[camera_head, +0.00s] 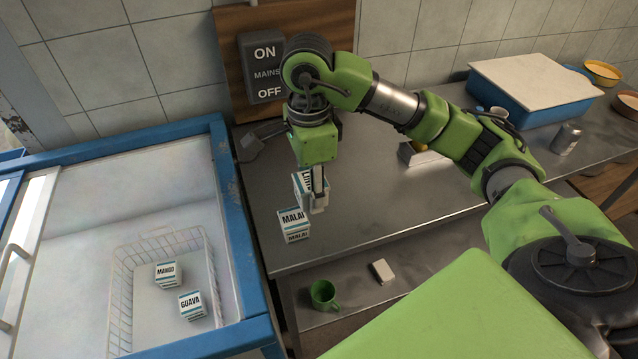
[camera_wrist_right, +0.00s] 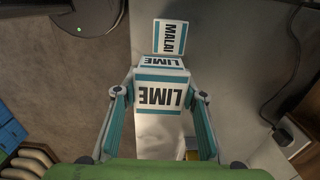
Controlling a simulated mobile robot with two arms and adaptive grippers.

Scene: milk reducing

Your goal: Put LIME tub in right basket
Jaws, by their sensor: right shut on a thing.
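The white LIME tub (camera_head: 301,183), with teal bands, is held in my right gripper (camera_head: 317,200) at the left end of the steel counter. In the right wrist view the LIME tub (camera_wrist_right: 160,97) sits between both fingers, its label upside down. The frames do not clearly show whether it touches the counter. The fingers partly cover it in the head view. A white wire basket (camera_head: 119,290) is inside the open freezer at the left. It holds a MANGO tub (camera_head: 167,274) and a GUAVA tub (camera_head: 192,304). My left gripper is not in view.
A MALAI tub (camera_head: 294,225) stands close beside the LIME tub, near the counter's front edge. The blue freezer rim (camera_head: 240,235) lies between counter and basket. A green mug (camera_head: 323,295) is on the lower shelf. The basket has free room at its back.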

